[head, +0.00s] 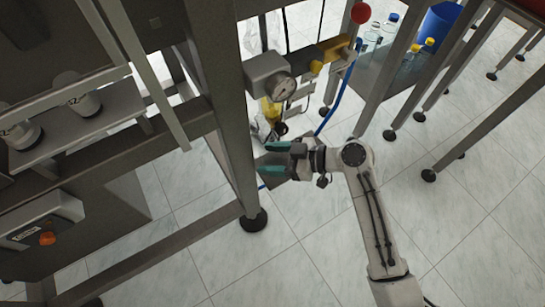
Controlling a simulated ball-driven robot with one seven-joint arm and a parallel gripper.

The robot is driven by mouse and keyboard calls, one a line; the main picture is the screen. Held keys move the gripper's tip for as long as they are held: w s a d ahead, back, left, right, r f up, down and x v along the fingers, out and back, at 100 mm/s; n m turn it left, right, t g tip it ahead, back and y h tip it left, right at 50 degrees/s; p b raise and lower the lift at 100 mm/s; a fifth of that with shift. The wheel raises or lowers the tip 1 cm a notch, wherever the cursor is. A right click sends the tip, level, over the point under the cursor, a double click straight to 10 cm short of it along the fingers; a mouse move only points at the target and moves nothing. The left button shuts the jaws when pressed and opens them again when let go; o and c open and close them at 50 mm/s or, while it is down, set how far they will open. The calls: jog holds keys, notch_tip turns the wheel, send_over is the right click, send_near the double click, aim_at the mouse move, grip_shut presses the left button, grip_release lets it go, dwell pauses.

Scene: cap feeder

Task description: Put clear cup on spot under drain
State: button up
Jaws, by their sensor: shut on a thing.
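My gripper (268,159) is in the middle of the head view, by the upright post of the machine frame. Its two teal fingers are spread apart with a see-through thing between them, taken to be the clear cup; its outline is hard to make out. Above it hangs an air unit with a round gauge (284,89) and a yellowish bowl (270,110). The drain (281,129) appears as a dark end below this bowl. The fingers are below and slightly left of the drain in the picture. I cannot make out the spot under it.
The thick grey post (228,110) stands just left of my gripper. A blue hose (340,100) runs down on the right. Bottles (412,58) and a blue bin (437,28) stand at the upper right. The tiled floor (300,250) in front is clear.

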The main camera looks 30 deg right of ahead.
jog(key=shift+f, duration=0.15)
jog(key=o, duration=1.1)
jog(key=shift+s+d+r, duration=0.1)
jog(key=shift+r, duration=0.2)
jog(key=p+v, duration=0.3)
jog(key=v, duration=0.8)
jog(key=shift+s+d, duration=0.25)
